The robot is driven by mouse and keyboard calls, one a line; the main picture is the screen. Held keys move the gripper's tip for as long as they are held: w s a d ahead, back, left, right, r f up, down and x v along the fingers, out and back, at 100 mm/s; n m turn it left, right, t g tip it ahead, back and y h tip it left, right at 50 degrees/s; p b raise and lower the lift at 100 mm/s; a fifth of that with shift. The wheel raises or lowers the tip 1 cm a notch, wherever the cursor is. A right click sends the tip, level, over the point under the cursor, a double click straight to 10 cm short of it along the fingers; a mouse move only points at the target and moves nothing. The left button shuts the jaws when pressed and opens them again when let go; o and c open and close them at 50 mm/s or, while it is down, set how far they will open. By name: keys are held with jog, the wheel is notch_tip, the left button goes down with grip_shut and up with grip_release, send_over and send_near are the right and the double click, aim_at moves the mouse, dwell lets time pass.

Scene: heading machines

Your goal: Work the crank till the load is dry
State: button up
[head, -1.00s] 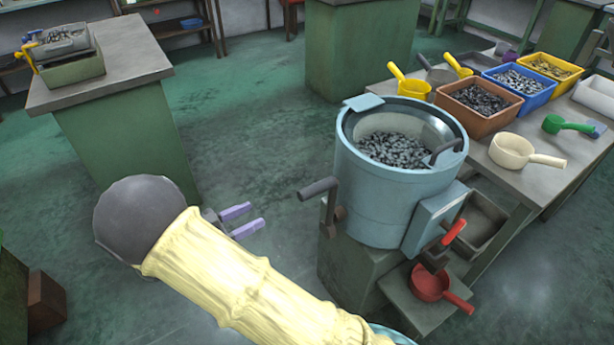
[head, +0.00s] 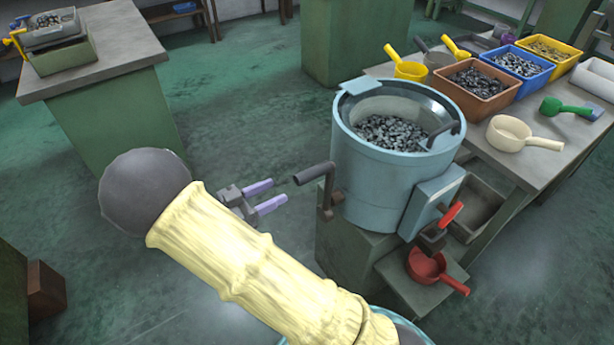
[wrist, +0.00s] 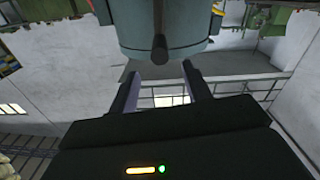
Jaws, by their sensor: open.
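The light blue drum machine (head: 380,190) stands on a green pedestal, with a dark load of small metal pieces (head: 390,133) in its basket. A crank with a dark grip (head: 315,173) sticks out from the drum's left side. My gripper (head: 272,195) is open and empty, just left of the crank grip and apart from it. In the wrist view, the crank grip (wrist: 159,50) shows end-on, ahead of and above the gap between my fingers (wrist: 160,88). The drum (wrist: 165,22) fills the top behind it.
A red-handled lever (head: 451,214) is on the drum's front right, above a red scoop (head: 428,267). The right table holds brown (head: 475,108), blue (head: 550,74) and yellow bins and several scoops. Another bench (head: 125,40) stands at the left. The floor between is clear.

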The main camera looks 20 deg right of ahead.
aim_at(307, 177)
jog(key=b+x, duration=0.1)
jog(key=x, duration=0.9)
jog(key=shift+d, duration=0.2)
jog(key=shift+f, duration=0.1)
grip_shut()
